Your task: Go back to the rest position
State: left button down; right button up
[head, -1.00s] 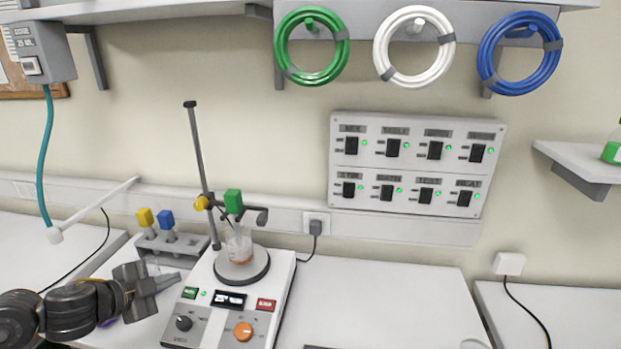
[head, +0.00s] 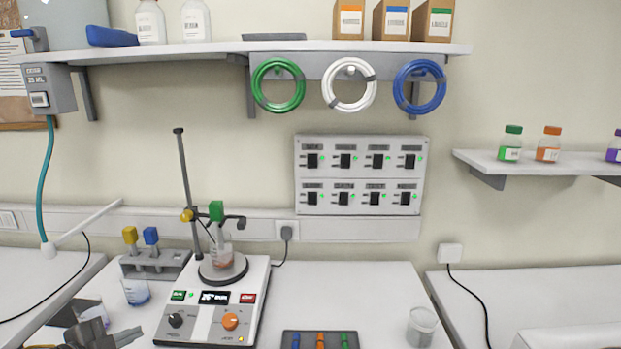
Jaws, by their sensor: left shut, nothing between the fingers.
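My left gripper (head: 122,338) is at the bottom left of the head view, shut and empty, low over the white bench in front of the hotplate stirrer. The stirrer (head: 200,325) has a lit display, and a beaker (head: 222,256) with a little reddish liquid stands on its round plate. A green-topped probe (head: 217,212) on the stand reaches down into the beaker. My right gripper is out of view.
A rack (head: 157,262) with yellow and blue-topped pieces stands left of the stirrer, with a beaker of blue liquid (head: 136,291) before it. A tray (head: 320,335) and a clear beaker (head: 421,327) are at the front right.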

pick_arm(q)
jog(key=s+d+f+n+g+y, duration=0.2)
jog(key=s+d+f+n+g, duration=0.4)
jog(key=s+f, duration=0.55)
jog(key=s+d+f+n+g+y, duration=0.1)
jog(key=s+d+f+n+g, duration=0.2)
jog(key=s+d+f+n, duration=0.55)
jog(key=s+f+m+g, duration=0.1)
jog(key=s+f, duration=0.2)
jog(key=f, duration=1.1)
jog(key=s+f+m, duration=0.2)
jog(key=s+f, duration=0.1)
jog(key=f, duration=1)
jog(key=s+a+f+g, duration=0.1)
jog(key=s+a+f, duration=0.2)
jog(key=s+f, duration=1.3)
jog(key=shift+f+y, duration=0.2)
jog(key=shift+y, duration=0.1)
